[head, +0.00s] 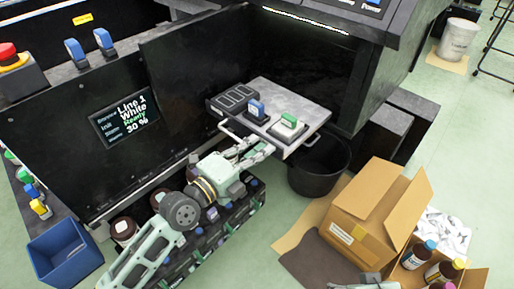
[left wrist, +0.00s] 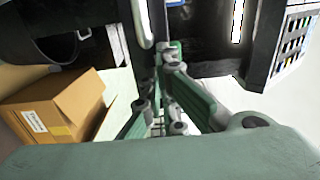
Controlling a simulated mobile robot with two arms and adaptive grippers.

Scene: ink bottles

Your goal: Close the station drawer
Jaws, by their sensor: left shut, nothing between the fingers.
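The station drawer (head: 290,97) is pulled out of the dark station. It is a grey slab with a pale bar handle (head: 232,131) along its front. A blue-topped piece (head: 256,109) and a green-topped white piece (head: 288,126) sit on it, beside a dark slotted block (head: 233,99). My left gripper (head: 262,149) is shut and empty at the drawer's front, close to the handle; I cannot tell whether they touch. In the left wrist view, its closed fingers (left wrist: 165,62) are beside a pale bar (left wrist: 144,22). A pale part, perhaps my right gripper, is cut off at the bottom edge.
A black bin (head: 318,170) stands below the drawer's right side. An open cardboard box (head: 365,212) and a carton with bottles (head: 425,262) are at lower right. A rack of bottles (head: 215,232) lies under my left arm. A blue bin (head: 65,255) stands at lower left.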

